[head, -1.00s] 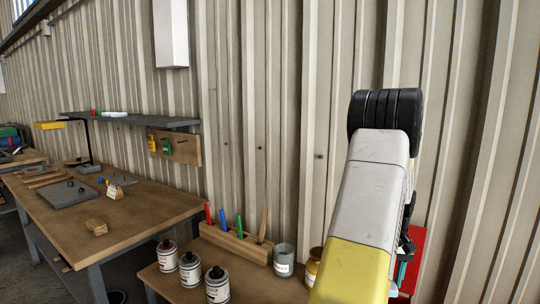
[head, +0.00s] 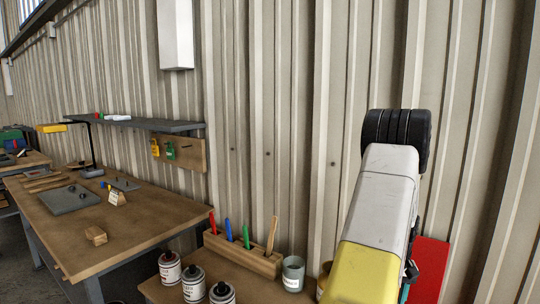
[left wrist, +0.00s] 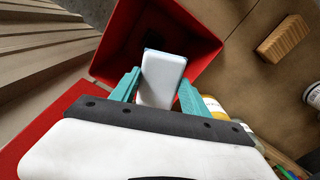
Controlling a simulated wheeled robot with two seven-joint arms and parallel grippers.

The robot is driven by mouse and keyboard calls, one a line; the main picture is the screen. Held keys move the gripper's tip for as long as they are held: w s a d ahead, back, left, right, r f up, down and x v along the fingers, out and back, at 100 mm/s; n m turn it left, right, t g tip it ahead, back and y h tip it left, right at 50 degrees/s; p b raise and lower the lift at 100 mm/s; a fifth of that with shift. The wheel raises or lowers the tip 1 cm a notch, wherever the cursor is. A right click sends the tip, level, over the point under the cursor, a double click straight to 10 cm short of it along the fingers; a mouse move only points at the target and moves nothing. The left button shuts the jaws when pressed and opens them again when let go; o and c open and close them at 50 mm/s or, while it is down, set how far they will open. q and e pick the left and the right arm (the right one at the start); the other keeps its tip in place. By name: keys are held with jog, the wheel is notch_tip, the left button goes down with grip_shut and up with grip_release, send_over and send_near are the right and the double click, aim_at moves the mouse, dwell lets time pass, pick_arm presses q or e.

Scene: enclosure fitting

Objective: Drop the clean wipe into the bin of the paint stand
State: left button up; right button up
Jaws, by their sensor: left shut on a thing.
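The wipe (left wrist: 162,78) is a white, thin, rounded slab with a bluish edge. My left gripper (left wrist: 157,82) is shut on it, with a teal finger on either side. In the left wrist view the wipe lies in front of the red bin's opening; I cannot tell its height over the rim. The red bin (left wrist: 200,38) has an open top and a dark inside. In the head view part of the red bin (head: 430,272) shows at the lower right, behind my arm. My arm hides most of the left gripper there. My right gripper is out of view.
The paint stand (head: 210,262) carries paint tins (head: 194,284), a wooden brush rack (head: 243,255) and a grey-green jar (head: 293,273). A wooden block (left wrist: 283,39) lies beside the bin in the left wrist view. A workbench (head: 140,225) stands left; a corrugated wall is behind.

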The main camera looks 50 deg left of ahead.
pick_arm(q)
jog(key=shift+f, duration=0.1)
jog(key=o, duration=1.4)
jog(key=shift+r, duration=3.95)
